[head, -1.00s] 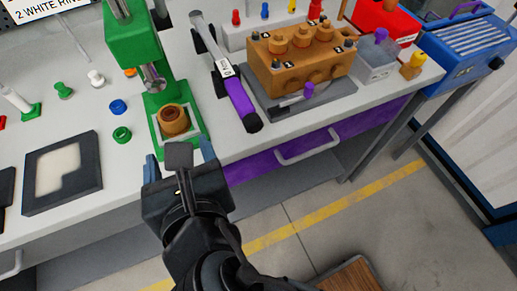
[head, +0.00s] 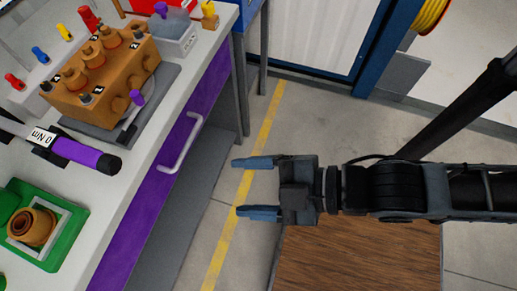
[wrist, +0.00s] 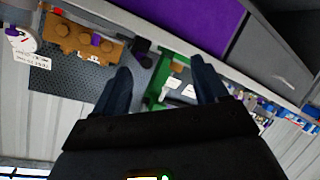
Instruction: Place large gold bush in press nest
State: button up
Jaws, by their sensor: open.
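The large gold bush (head: 32,228) stands upright inside the pale square nest (head: 62,238) on the green press base (head: 78,222), at the lower left of the head view. I cannot tell how deeply it sits. In the wrist view the green press (wrist: 155,88) shows small between the fingers, with the bush (wrist: 178,67) on it. My gripper (head: 238,187) is open and empty. It is over the floor in front of the bench, well right of the press and apart from the bush.
A purple-handled torque wrench (head: 85,154) lies beside the press. A gold pump block (head: 100,80) stands on a grey plate behind it. The purple drawer (head: 165,165) with its handle fronts the bench.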

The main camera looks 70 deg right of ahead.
jog(key=s+d+r+m+t+h, duration=0.1)
jog(key=s+d+r+m, duration=0.3)
jog(key=s+m, duration=0.2)
jog(key=m, duration=0.2)
jog(key=shift+d+m+h, duration=0.3)
jog(key=shift+h, duration=0.1)
